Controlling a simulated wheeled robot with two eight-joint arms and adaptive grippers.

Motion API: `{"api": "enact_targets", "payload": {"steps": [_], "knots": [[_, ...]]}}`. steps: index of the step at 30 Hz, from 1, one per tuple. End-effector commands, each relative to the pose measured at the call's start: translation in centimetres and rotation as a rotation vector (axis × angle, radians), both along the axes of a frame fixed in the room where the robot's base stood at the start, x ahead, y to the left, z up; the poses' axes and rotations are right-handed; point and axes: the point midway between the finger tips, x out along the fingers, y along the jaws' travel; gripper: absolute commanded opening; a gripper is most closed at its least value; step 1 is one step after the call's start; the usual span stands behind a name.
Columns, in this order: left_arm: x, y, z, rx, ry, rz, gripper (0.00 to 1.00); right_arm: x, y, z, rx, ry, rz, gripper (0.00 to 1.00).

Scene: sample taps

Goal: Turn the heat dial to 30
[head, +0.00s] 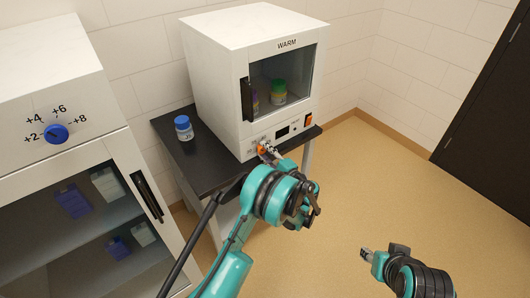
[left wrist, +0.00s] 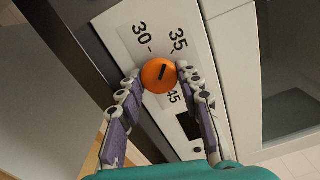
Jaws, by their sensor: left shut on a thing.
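The orange heat dial (left wrist: 158,76) is on the front panel of the white WARM cabinet (head: 215,62). In the left wrist view, 30 and 35 are printed above the dial and 45 below it. The dial's dark mark tilts toward the 35 side. My left gripper (head: 267,150) is shut on the dial, one finger on each side; its fingers also show in the left wrist view (left wrist: 160,80). In the head view the dial is mostly hidden by the fingers. My right gripper (head: 368,254) is over the floor at lower right, away from the cabinet.
The WARM cabinet stands on a dark table (head: 176,140) with a blue-capped jar (head: 183,128) to its left. A green-capped jar (head: 278,91) is behind its glass door. An orange switch (head: 308,119) is right of the dial. A fridge with a blue dial (head: 56,134) stands left.

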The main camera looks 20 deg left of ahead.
Motion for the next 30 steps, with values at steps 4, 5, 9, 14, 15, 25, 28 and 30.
{"api": "enact_targets", "payload": {"steps": [4,5,9,14,15,25,28,30], "knots": [[0.03,0.05,0.04,-0.085,-0.11,0.001,0.06,0.0,0.0,0.0,0.0,0.0,0.0,0.4],[0.03,0.05,0.04,-0.103,-0.132,0.001,0.06,0.0,0.0,0.0,0.0,0.0,0.0,0.4],[0.03,0.06,0.07,-0.184,-0.237,0.001,0.06,0.0,0.0,0.0,0.0,0.0,0.0,0.4],[0.02,0.06,0.1,-0.27,-0.347,0.001,0.06,0.0,0.0,0.0,0.0,0.0,0.0,0.4],[0.02,0.06,0.11,-0.29,-0.372,0.001,0.06,0.0,0.0,0.0,0.0,0.0,0.0,0.4],[0.0,0.07,0.14,-0.414,-0.532,0.001,0.06,0.0,0.0,0.0,0.0,0.0,0.0,0.4],[0.0,0.07,0.14,-0.436,-0.559,0.001,0.06,0.0,0.0,0.0,0.0,0.0,0.0,0.4],[0.01,0.07,0.15,-0.447,-0.573,0.001,0.06,0.0,0.0,0.0,0.0,0.0,0.0,0.4]]}}
